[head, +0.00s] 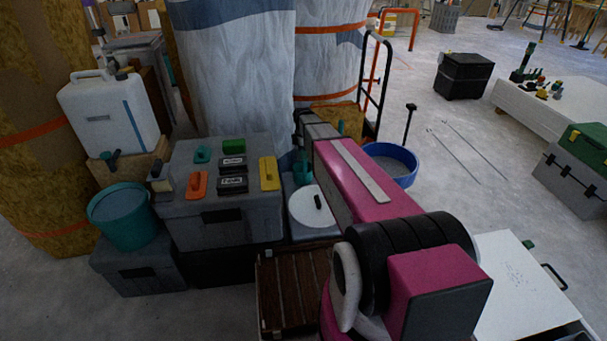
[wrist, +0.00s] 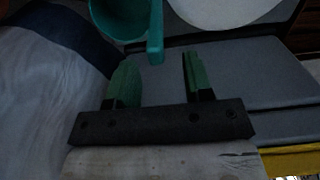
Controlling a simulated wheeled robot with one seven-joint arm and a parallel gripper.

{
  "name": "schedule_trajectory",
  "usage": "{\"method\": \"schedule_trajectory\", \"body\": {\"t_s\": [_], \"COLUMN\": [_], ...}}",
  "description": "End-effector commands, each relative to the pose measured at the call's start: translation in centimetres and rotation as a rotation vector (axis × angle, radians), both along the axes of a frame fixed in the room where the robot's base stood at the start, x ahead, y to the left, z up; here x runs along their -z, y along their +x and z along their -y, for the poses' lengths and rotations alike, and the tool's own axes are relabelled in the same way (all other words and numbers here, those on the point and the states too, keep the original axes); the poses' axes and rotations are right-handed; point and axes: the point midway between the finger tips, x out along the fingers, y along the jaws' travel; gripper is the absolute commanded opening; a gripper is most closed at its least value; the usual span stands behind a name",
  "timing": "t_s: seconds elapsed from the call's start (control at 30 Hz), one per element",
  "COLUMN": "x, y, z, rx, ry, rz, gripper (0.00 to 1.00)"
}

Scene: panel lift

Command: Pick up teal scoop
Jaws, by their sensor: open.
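The teal scoop shows at the top of the wrist view, a round cup (wrist: 118,18) with a straight handle (wrist: 155,38) pointing down the picture. In the head view a small teal piece, apparently the scoop (head: 302,170), shows beside my arm, just behind a white disc (head: 310,207); the rest is hidden. My gripper (wrist: 158,60) is open, its two green fingers apart with nothing gripped. The handle's end lies in the picture between the fingertips; I cannot tell how far beyond them it is. In the head view my arm mostly hides the gripper.
A grey box (head: 215,225) with small coloured items on its lid stands left of my arm. A teal bucket (head: 122,218) stands further left. A blue tub (head: 392,165) is to the right, and tall wrapped columns (head: 235,70) rise behind. Open floor lies at right.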

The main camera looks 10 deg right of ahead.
Motion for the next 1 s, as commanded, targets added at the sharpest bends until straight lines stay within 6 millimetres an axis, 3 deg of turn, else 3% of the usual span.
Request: {"method": "schedule_trajectory", "body": {"t_s": [0.23, 0.5, 0.77, 0.9, 1.0], "x": [1.8, 5.3, 5.7, 5.7, 5.7], "y": [0.2, 0.4, 0.3, 0.3, 0.3], "z": [-0.1, -0.2, -0.2, -0.2, -0.2], "rx": [0.001, 0.001, 0.001, 0.001, 0.001], "ry": [0.000, 0.000, 0.000, 0.000, 0.000], "rz": [-0.001, -0.001, 0.001, 0.001, 0.001], "gripper": [0.47, 0.47, 0.47, 0.04, 0.00]}}
